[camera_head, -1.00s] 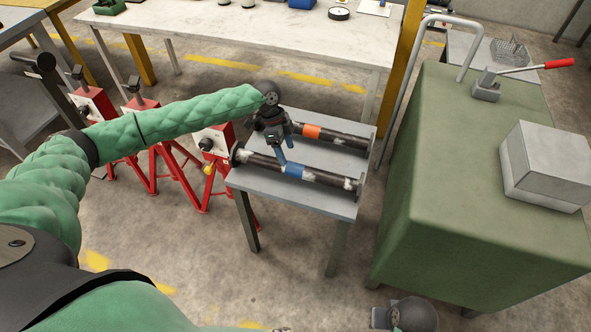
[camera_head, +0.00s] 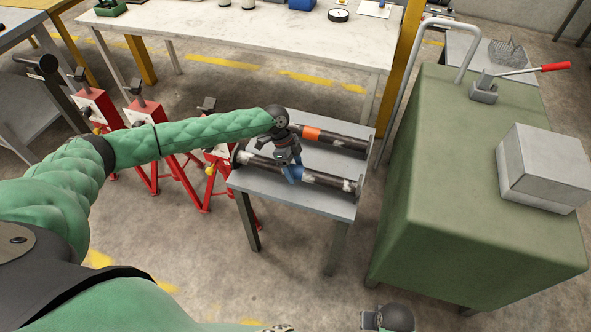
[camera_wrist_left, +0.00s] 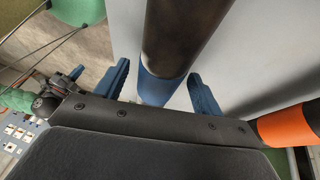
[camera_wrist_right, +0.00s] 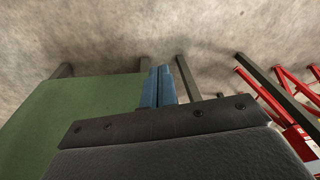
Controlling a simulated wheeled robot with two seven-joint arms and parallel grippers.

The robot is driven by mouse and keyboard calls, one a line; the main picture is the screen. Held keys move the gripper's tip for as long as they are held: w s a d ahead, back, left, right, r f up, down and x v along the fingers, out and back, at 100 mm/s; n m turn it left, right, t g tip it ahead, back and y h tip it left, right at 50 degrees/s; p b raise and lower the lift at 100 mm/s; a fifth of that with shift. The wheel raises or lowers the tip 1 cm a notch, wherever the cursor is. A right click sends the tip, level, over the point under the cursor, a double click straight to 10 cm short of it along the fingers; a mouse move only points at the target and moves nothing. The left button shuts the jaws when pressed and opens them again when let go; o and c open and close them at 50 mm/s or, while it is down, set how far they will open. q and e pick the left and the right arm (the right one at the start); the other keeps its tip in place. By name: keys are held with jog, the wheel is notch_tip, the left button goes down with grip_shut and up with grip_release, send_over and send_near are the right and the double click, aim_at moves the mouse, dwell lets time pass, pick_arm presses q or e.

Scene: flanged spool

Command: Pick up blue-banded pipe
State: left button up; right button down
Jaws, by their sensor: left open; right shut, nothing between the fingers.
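My right gripper (camera_wrist_right: 158,85) is shut and empty, over the floor in the right wrist view.
An orange-banded pipe (camera_head: 345,141) lies behind on the same table; its orange band (camera_wrist_left: 287,125) shows close by in the left wrist view. Red stands (camera_head: 140,110) are at the left. A green cabinet (camera_head: 440,190) with a grey box on top is at the right.

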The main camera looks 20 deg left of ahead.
pick_arm(q)
jog(key=shift+s+d+f, duration=0.15)
jog(key=shift+d+f, duration=0.1)
jog(key=shift+f, duration=0.4)
grip_shut()
jog(key=shift+r, duration=0.1)
pick_arm(e)
notch_tip(320, 180, down, 2)
jog(key=shift+s, duration=0.1)
